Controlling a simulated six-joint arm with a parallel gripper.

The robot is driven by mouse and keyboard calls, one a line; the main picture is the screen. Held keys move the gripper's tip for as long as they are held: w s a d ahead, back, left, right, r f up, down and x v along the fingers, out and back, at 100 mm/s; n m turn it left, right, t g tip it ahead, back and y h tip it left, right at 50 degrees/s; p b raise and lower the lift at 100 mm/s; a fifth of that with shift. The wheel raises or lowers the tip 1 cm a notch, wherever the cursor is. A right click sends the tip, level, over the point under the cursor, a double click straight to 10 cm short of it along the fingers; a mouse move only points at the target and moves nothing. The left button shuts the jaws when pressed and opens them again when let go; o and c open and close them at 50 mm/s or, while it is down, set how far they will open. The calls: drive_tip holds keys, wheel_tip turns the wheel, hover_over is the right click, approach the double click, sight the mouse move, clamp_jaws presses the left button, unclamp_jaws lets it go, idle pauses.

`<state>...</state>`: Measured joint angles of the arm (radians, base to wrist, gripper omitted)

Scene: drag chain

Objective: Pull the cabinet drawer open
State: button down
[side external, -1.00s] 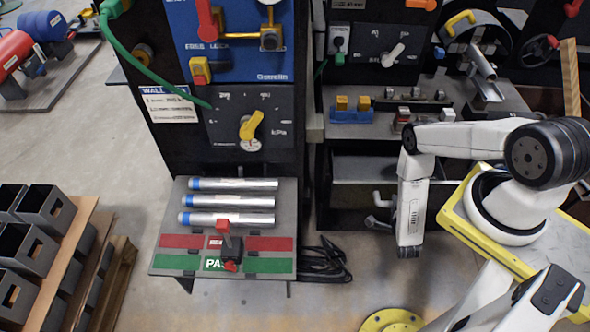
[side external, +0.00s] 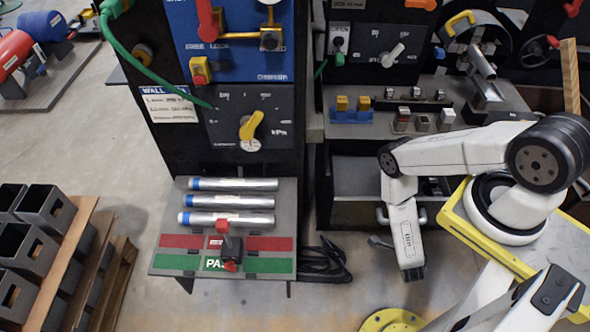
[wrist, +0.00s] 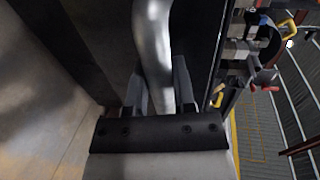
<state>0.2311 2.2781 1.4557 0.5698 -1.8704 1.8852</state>
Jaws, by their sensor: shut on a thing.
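The cabinet drawer (side external: 350,215) is dark and stands partly pulled out below the bench, with its open top visible in the side view. Its metal bar handle (side external: 421,215) is on the front, mostly hidden behind my wrist. In the wrist view the silver handle (wrist: 154,45) runs down between the two fingers of my gripper (wrist: 160,92). My gripper is shut on this handle. In the side view my gripper (side external: 380,242) is at the drawer front, partly hidden by my wrist.
A tilted shelf (side external: 172,225) with metal tubes and a red-handled clamp (side external: 226,246) stands to the left. Black cable (side external: 322,262) lies on the floor beside the drawer. Small blocks sit on the bench (side external: 470,119) above.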

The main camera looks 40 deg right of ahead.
drive_tip(key=shift+s+a, duration=0.15)
drive_tip(key=shift+a, duration=0.05)
idle(0.4)
drive_tip(key=shift+c, duration=2.2)
unclamp_jaws()
